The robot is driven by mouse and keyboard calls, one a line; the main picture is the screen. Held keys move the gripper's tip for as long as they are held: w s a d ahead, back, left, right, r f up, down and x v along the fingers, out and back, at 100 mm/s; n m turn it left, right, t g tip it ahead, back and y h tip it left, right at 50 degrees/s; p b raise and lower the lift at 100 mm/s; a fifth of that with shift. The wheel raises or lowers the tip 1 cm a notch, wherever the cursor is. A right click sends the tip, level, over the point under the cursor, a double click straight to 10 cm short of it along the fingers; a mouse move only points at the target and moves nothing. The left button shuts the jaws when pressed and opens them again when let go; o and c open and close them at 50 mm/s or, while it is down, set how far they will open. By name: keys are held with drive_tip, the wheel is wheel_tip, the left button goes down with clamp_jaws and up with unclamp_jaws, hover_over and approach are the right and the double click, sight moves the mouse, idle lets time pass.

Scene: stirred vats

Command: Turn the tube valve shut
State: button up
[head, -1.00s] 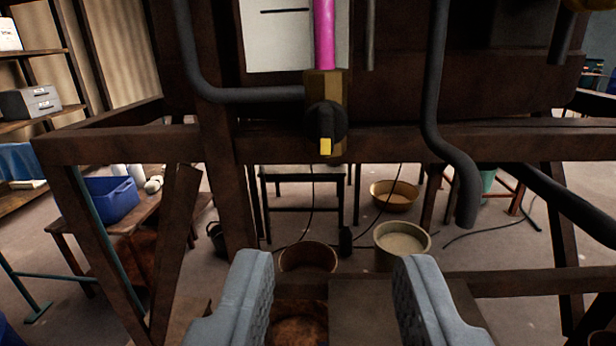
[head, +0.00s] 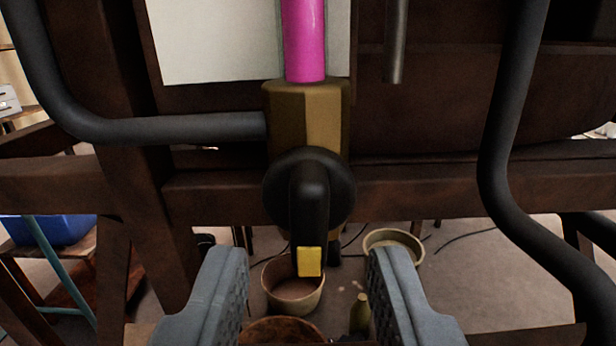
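The tube valve (head: 308,110) is a brass body at the picture's middle. A tube filled with magenta liquid (head: 304,40) rises from its top. On its front is a black round knob with a lever handle (head: 308,205) that hangs straight down and ends in a yellow tip (head: 310,261). My gripper (head: 308,270) is open. Its two grey fingers stand left and right of the handle's lower end in the picture, with clear gaps on both sides. I cannot tell how far the fingertips are from the handle in depth.
A dark pipe (head: 180,128) joins the valve from the left, and another (head: 500,150) bends down at the right. A wooden beam (head: 430,188) runs behind the valve. Below are a bucket (head: 294,290), a bowl (head: 394,240) and a blue bin (head: 50,230).

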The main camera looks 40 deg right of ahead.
sight(309, 241)
drive_tip(key=shift+x, duration=1.65)
clamp_jaws()
